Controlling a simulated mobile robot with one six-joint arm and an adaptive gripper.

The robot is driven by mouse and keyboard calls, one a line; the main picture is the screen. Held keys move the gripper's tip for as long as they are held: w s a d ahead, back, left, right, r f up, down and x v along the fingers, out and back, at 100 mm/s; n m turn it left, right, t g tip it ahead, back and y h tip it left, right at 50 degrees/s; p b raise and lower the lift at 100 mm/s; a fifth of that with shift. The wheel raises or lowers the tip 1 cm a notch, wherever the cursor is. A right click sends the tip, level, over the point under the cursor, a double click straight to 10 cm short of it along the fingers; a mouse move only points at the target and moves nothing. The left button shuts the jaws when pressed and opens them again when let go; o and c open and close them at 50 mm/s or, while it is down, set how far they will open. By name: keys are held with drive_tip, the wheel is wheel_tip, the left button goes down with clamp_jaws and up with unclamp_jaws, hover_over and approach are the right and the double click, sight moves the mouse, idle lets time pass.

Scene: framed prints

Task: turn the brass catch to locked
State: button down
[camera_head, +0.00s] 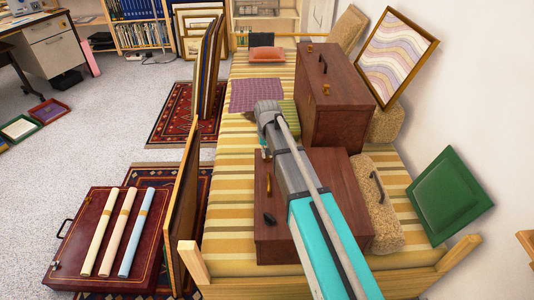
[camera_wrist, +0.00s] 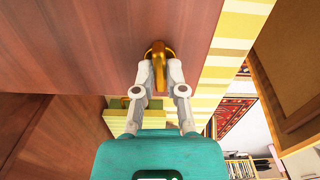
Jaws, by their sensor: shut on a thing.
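The brass catch (camera_wrist: 158,72) is a round base with a lever, on the brown wooden case (camera_wrist: 80,45) near its edge. Its lever points toward the bottom of the wrist view. My gripper (camera_wrist: 159,80) is shut on this lever, one finger on each side. In the head view the catch (camera_head: 269,184) is a small brass spot on the nearer case (camera_head: 275,240), near its left side. My arm covers part of that case, and my fingertips are hard to make out there. A dark fitting (camera_head: 270,219) sits nearer on the same case.
A taller wooden case (camera_head: 345,115) with brass fittings stands behind, to the right. A green cushion (camera_wrist: 150,117) lies past the near case. A tan textured block (camera_head: 380,225) and a green panel (camera_head: 450,195) stand at right. Framed boards (camera_head: 183,205) lean at left.

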drive_tip(key=shift+m, duration=0.5)
drive_tip(key=c, duration=0.7)
unclamp_jaws()
drive_tip(key=shift+n, duration=0.3)
